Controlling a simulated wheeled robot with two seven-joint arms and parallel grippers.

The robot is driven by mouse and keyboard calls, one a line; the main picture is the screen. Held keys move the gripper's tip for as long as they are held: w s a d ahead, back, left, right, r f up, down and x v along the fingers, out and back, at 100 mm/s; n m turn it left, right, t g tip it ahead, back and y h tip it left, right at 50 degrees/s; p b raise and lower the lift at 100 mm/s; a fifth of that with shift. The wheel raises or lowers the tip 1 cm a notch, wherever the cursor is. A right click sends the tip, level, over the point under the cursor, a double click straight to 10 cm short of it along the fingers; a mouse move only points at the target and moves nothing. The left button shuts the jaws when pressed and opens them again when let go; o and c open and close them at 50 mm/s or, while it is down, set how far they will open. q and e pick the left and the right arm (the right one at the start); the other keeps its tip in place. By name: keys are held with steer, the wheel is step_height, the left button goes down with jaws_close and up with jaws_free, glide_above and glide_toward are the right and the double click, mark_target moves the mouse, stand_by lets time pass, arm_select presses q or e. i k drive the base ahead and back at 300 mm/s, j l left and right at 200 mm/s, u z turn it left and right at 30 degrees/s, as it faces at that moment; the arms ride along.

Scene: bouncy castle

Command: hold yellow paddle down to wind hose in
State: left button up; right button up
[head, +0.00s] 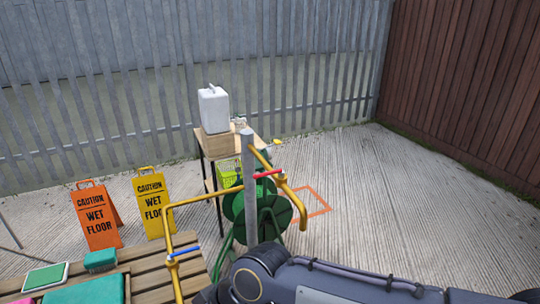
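A green hose reel (240,206) stands on the concrete behind a grey post (249,190), which hides part of it. A small yellow piece (277,141) shows at the right edge of the wooden table, above the reel. It may be the yellow paddle, but it is too small to be sure. No run of hose can be made out clearly. My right arm (340,283) crosses the bottom of the view from the right, in front of the post's foot. Neither gripper's fingers show.
Yellow pipes (172,225) with a red lever (267,173) and a blue lever (184,252) flank the post. A wooden table (217,147) holds a white canister (214,110). Orange (96,217) and yellow (151,207) caution signs stand left. A slatted bench (150,268) fills lower left.

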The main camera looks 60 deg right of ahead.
mark_target(276, 141)
steer(key=z, duration=1.45)
steer(key=k, duration=0.65)
steer(key=z, duration=3.1)
steer(key=i, duration=0.7)
steer(key=i+j+u, duration=0.15)
steer(key=i+u, duration=0.15)
steer(key=i, duration=0.25)
steer(key=i+u, duration=0.35)
steer(key=i, duration=0.2)
steer(key=i+l+u, duration=0.15)
steer(key=i+u, duration=0.15)
steer(key=i, duration=0.3)
steer(key=i+l+u, duration=0.3)
steer(key=i, duration=0.2)
steer(key=i+j+u, duration=0.3)
steer(key=u, duration=0.2)
steer(key=i+j+u, duration=0.1)
steer(key=i+u, duration=0.4)
steer(key=i+l+u, duration=0.1)
steer(key=i+u, duration=0.4)
steer(key=i+l+u, duration=0.25)
steer(key=i+u, duration=0.25)
